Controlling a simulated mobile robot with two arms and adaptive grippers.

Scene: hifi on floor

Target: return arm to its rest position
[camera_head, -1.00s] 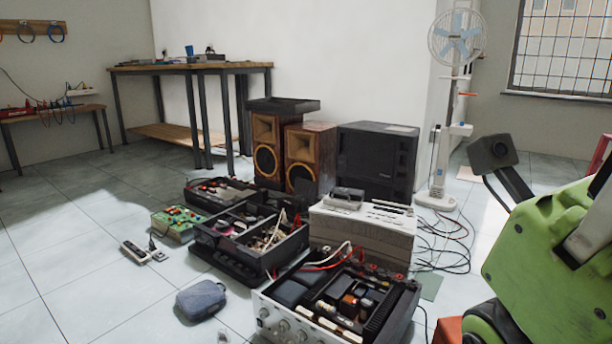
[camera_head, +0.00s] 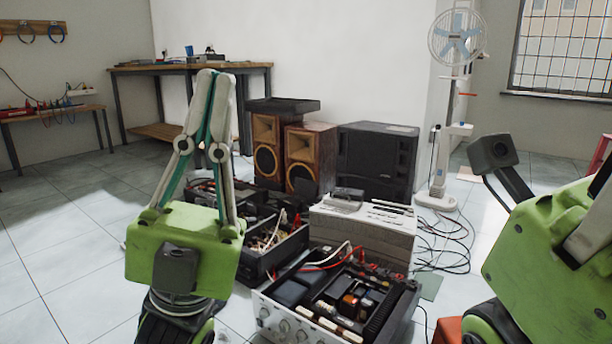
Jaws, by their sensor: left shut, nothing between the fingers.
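My left gripper (camera_head: 213,78) stands at the left of the head view with its two grey fingers pointing up. The fingertips meet, and it is shut and empty. It is in front of the wooden table and the open electronics chassis, and touches nothing that I can see. Its green housing hides part of the floor and chassis behind it. The green housing of my right arm (camera_head: 545,245) fills the right edge. The right fingertips are out of the frame.
An open amplifier (camera_head: 345,300) lies on the floor at the front centre, with a pale hi-fi unit (camera_head: 365,232) behind it. Wooden speakers (camera_head: 308,155), a black cabinet (camera_head: 377,155) and a fan (camera_head: 455,40) stand further back. Cables (camera_head: 445,250) lie at the right. Floor at the far left is clear.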

